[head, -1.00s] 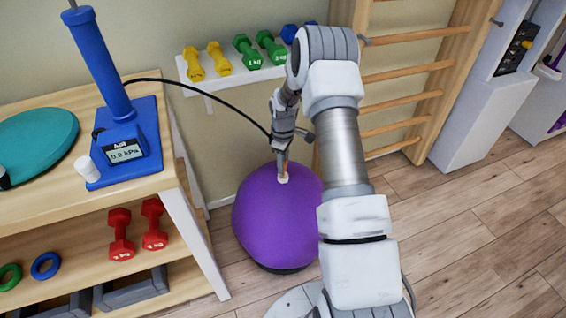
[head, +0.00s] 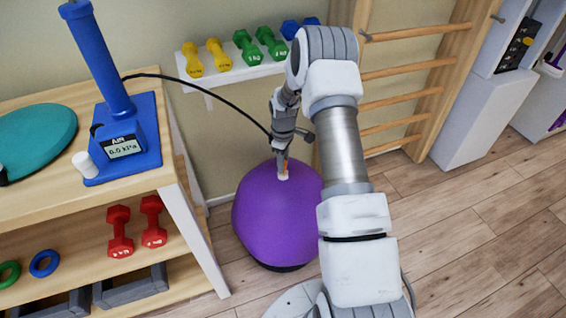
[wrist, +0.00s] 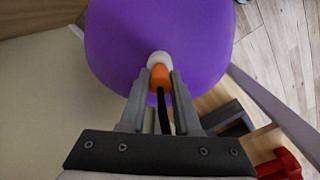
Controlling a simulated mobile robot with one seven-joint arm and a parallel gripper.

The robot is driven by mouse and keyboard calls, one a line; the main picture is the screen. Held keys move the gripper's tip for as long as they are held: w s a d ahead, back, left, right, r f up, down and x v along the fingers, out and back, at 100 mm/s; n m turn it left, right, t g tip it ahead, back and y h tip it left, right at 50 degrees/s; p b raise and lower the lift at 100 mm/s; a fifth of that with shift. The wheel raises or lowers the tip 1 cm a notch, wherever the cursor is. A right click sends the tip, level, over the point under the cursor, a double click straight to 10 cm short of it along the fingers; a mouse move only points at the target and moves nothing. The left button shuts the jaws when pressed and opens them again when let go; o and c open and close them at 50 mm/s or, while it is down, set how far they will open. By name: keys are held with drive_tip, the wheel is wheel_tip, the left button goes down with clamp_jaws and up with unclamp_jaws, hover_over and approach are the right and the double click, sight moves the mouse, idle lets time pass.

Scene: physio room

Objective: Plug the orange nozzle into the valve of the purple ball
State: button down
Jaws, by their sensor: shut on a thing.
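The purple ball (head: 268,222) sits on the floor beside the wooden shelf unit; it also fills the top of the wrist view (wrist: 205,40). Its pale valve (wrist: 158,58) shows on top of the ball. My gripper (head: 283,160) is above the ball, shut on the orange nozzle (wrist: 160,77), with a finger on each side of it. In the wrist view the nozzle's front meets or overlaps the valve; I cannot tell how deep it sits. The black hose (head: 222,103) runs from the nozzle to the blue pump (head: 125,140), whose display reads 0.0 kPa.
The wooden shelf unit (head: 60,215) stands left of the ball, with red dumbbells (head: 120,230) on its lower shelf. A white wall shelf (head: 235,75) holds several dumbbells behind. Wooden wall bars (head: 410,95) stand at the back. The floor (head: 470,230) at right is clear.

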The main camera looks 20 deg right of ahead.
drive_tip(key=shift+f, duration=0.35)
drive_tip(key=c, duration=0.5)
unclamp_jaws()
drive_tip(key=shift+c, duration=0.2)
drive_tip(key=shift+r, duration=0.1)
drive_tip(key=shift+r+p, duration=2.1)
drive_tip(key=shift+r, duration=1.35)
drive_tip(key=shift+r, duration=0.1)
